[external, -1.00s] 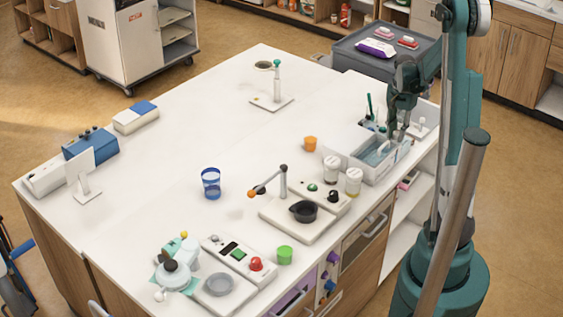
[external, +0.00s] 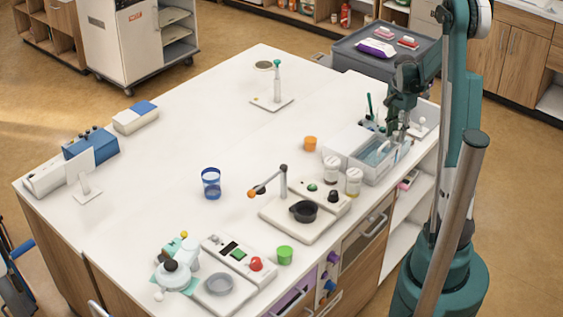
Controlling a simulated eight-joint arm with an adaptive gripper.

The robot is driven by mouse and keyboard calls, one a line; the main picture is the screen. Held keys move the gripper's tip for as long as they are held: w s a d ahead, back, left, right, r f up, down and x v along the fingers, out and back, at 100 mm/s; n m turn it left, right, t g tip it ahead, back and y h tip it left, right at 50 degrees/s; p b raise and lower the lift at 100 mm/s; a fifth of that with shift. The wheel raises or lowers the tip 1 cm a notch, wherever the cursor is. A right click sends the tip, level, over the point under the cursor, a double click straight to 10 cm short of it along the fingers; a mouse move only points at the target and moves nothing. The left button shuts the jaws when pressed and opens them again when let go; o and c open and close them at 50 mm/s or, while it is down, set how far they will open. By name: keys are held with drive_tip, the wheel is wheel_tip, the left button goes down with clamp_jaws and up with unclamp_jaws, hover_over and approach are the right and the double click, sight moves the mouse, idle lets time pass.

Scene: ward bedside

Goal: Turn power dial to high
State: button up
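No dial is labelled legibly, so I cannot tell which control is the power dial. A black knob (external: 333,196) and a green button (external: 312,187) sit on the white device (external: 292,228) that carries a black dish. A red knob (external: 256,264) sits on another white device (external: 213,242) at the front. Purple (external: 333,257) and blue (external: 329,285) knobs show on the counter's front face. My gripper (external: 400,134) hangs at the back right, by the clear-sided tray, well away from all these controls. Its fingers are too small to read.
The tray (external: 368,170) holds something bluish. The counter's middle is largely clear.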

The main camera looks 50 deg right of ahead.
sight(397, 132)
drive_tip(key=shift+r, duration=0.1)
idle(0.3)
wheel_tip(397, 132, up, 12)
idle(0.7)
idle(0.4)
drive_tip(key=shift+a, duration=0.1)
